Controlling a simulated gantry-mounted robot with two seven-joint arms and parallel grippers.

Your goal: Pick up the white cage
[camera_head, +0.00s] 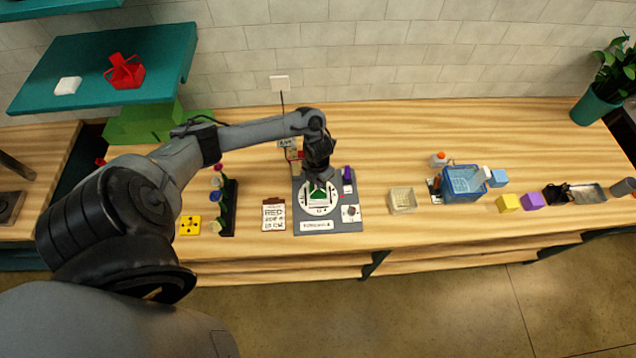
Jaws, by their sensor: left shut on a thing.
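The white cage (308,197) shows as pale bars around a green shape (318,190), on a round white disc (305,211) on the grey mat (352,222). My left gripper (318,178) points down from above and is shut on the top of the white cage. The fingers and the arm's end hide part of the cage. I cannot tell whether the cage touches the disc. My right gripper is not in view.
A cream basket (402,200) and a blue crate (463,183) stand to the right. A thin pole with a white tag (280,83) rises behind.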

